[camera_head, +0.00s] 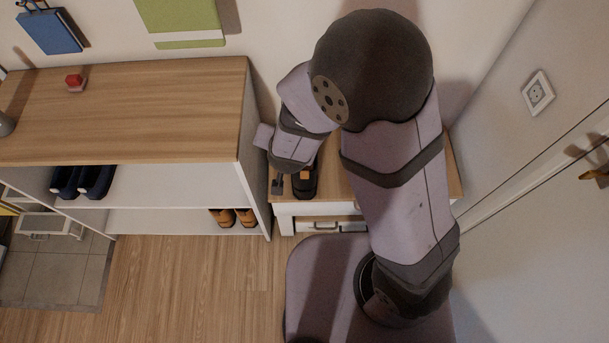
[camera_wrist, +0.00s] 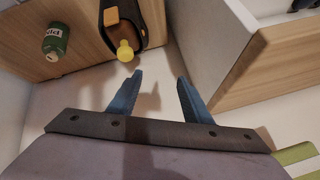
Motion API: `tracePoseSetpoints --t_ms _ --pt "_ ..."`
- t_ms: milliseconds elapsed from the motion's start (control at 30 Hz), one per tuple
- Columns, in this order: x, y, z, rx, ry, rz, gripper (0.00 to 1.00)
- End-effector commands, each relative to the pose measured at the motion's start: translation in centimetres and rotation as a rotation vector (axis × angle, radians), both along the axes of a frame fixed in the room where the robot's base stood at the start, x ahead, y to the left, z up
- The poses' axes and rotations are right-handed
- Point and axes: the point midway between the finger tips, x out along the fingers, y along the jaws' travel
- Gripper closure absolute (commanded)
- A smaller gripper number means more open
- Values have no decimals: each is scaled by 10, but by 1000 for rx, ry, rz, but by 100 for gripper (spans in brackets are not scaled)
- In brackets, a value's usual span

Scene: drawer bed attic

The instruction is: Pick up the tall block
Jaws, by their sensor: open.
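I cannot tell for sure which thing is the tall block. A small orange block-like piece (camera_head: 306,174) shows on a black, curved object beside my gripper; its height is unclear. The orange piece also shows in the wrist view (camera_wrist: 111,17), with the black object (camera_wrist: 151,22) around it. A small red block-like thing (camera_head: 74,79) stands on the long wooden shelf top at the left. My gripper (camera_head: 285,184) is over the left part of the small wooden cabinet top. In the wrist view my gripper (camera_wrist: 160,75) has its two fingers apart with nothing between them.
The wrist view shows a green labelled bottle (camera_wrist: 55,41) and a yellow rounded thing (camera_wrist: 125,50) near the black object. The white shelf unit's side (camera_head: 256,160) rises close on the left of the small cabinet (camera_head: 452,165). Dark shoes (camera_head: 85,181) stand inside the unit.

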Motion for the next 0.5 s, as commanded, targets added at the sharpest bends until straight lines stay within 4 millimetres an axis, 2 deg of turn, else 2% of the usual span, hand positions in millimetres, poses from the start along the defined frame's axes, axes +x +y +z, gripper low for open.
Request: tracePoseSetpoints --t_ms 33,100,300,500 --pt "-2 6 -24 -22 -46 -28 55" --pt "-1 7 -36 -54 -130 -83 55" --pt "-13 -4 -54 -177 -384 -199 55" --pt "-23 -15 -74 -322 -580 -231 55"
